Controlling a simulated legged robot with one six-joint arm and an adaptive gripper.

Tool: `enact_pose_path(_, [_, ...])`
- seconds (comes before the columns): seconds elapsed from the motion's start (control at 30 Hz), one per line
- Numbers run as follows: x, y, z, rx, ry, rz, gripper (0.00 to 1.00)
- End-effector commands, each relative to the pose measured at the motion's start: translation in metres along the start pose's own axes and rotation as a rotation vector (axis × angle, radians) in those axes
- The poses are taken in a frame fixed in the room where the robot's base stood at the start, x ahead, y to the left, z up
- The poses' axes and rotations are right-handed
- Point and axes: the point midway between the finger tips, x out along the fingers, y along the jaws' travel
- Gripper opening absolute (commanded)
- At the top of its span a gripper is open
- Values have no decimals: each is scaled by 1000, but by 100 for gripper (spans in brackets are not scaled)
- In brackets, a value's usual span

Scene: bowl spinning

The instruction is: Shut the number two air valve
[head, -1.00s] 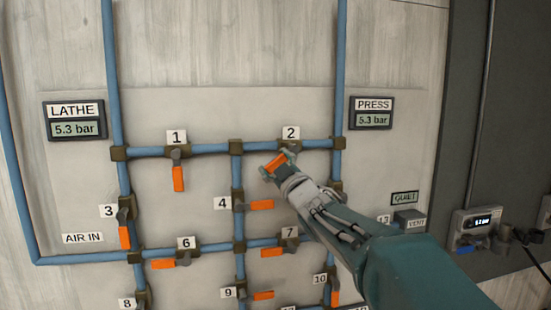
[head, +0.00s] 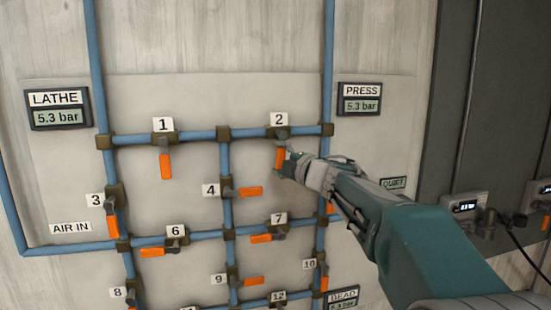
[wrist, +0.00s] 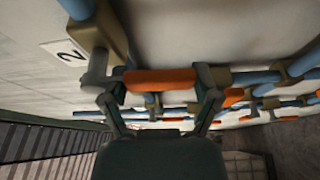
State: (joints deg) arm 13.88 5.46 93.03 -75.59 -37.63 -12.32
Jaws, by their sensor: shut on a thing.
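The number two valve (head: 279,132) sits on the upper horizontal blue pipe, under its "2" label (head: 279,119). Its orange handle (head: 280,158) hangs straight down, square across the pipe. My gripper (head: 288,164) is at the handle's lower part, coming from the right, and is shut on it. In the wrist view the orange handle (wrist: 160,80) spans between the two fingers of my gripper (wrist: 160,96), and the "2" label (wrist: 66,53) shows at the upper left. The fingertips are partly hidden in the head view.
Valve 1 (head: 165,138) on the same pipe also has its handle down. Valve 4 (head: 227,190) and valve 7 (head: 279,232) are near, to the left and below. The PRESS gauge (head: 361,105) and LATHE gauge (head: 58,117) both read 5.3 bar.

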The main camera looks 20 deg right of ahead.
Motion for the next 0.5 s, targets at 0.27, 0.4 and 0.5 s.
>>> enact_pose_path(0.27, [-1, -5, 4, -76, 3, -40, 18])
enact_pose_path(0.4, [-1, -6, 5, -88, 3, -46, 18])
enact_pose_path(0.5, [-1, -6, 5, -90, 3, -48, 18])
